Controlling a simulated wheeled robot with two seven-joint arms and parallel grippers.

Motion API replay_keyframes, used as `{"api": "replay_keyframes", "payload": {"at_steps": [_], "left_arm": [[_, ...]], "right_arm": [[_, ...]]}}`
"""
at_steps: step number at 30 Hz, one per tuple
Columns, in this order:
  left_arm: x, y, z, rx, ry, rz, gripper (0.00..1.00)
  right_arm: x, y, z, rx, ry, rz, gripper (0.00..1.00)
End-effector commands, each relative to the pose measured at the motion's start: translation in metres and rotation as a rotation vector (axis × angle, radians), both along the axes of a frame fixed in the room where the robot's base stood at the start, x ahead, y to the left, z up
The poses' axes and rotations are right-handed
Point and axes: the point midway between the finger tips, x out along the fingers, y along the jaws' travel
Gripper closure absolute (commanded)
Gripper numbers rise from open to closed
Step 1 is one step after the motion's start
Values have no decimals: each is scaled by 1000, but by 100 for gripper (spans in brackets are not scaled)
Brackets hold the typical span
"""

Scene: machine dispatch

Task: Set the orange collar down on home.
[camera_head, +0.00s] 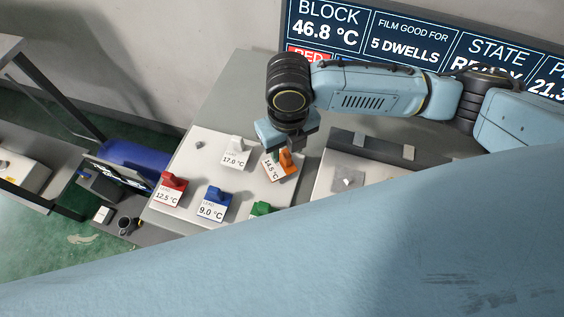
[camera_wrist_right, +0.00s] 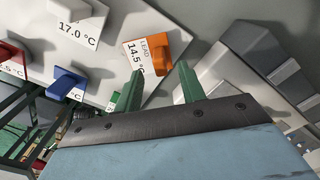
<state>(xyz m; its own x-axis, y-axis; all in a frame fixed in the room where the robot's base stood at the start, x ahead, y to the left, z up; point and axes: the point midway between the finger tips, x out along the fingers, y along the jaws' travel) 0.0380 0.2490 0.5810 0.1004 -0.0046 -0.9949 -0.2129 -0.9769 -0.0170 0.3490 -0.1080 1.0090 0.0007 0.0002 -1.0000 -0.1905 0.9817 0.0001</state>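The orange collar (camera_head: 286,163) carries a white tag reading 14.5 °C and sits at the right part of a white board (camera_head: 215,150). In the right wrist view the collar (camera_wrist_right: 158,50) lies just past the fingertips, its raised orange part between them in the picture. My right gripper (camera_head: 291,146) is over the collar, partly hiding it. In the wrist view its green fingers (camera_wrist_right: 160,75) are spread, with gaps beside the orange part. My left gripper is not in view. No spot marked home is readable.
A white collar (camera_head: 234,152), red collar (camera_head: 172,187), blue collar (camera_head: 214,202) and partly hidden green collar (camera_head: 261,208) share the board. A second pale board (camera_head: 328,178) with a grey square lies right. My large blue arm link covers the foreground. A screen (camera_head: 410,40) stands behind.

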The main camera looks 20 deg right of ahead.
Motion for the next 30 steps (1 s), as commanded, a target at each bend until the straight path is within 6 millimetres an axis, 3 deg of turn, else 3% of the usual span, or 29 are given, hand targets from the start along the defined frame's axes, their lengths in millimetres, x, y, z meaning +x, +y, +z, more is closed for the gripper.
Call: {"api": "replay_keyframes", "payload": {"at_steps": [6, 15, 24, 30], "left_arm": [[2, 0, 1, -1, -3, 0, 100], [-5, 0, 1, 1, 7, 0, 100], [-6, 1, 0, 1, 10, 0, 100], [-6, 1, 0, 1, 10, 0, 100]], "right_arm": [[2, 0, -30, 0, 2, -1, 60], [3, 0, -35, -1, 0, -1, 60], [3, -1, -35, -1, 0, -1, 99], [3, 0, -34, 0, -1, -1, 100]]}}
